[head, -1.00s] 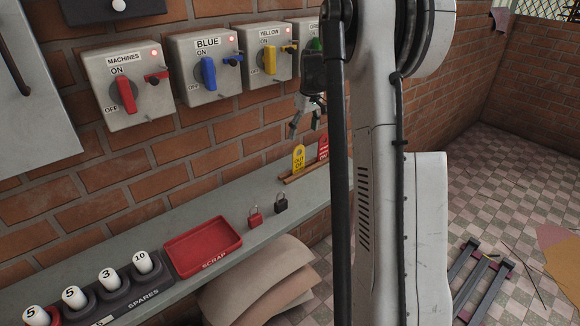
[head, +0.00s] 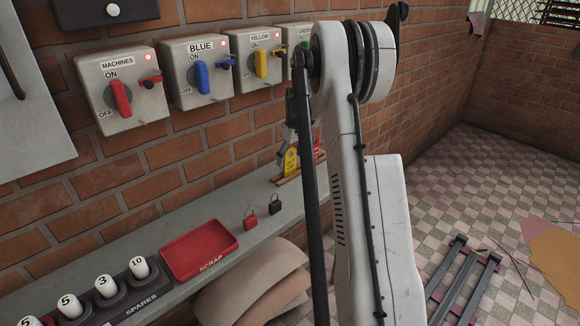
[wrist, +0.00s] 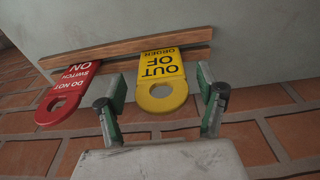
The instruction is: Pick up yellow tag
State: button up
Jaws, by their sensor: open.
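The yellow tag (wrist: 161,80), lettered "OUT OF ORDER" with a round hole at its end, stands in a wooden rack (wrist: 120,50) on the grey shelf. My gripper (wrist: 163,100) is open, with one finger on each side of the yellow tag. I cannot tell whether either finger touches it. In the head view the yellow tag (head: 290,161) shows beside my gripper (head: 286,150), partly hidden by it and my arm. A red "DO NOT SWITCH ON" tag (wrist: 67,92) stands in the same rack, close to one finger.
Switch boxes hang on the brick wall above the shelf, including the yellow one (head: 258,60). A red padlock (head: 250,219), a black padlock (head: 275,205) and a red scrap tray (head: 226,248) sit along the shelf. My arm hides the shelf's far end.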

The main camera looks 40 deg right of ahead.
aim_at(289, 166)
jog(key=f, duration=0.5)
jog(key=shift+w+a, duration=0.1)
jog(key=shift+w, duration=0.2)
jog(key=shift+r, duration=0.1)
jog(key=c, duration=1.1)
jog(key=shift+c, duration=0.3)
notch_tip(289, 166, up, 10)
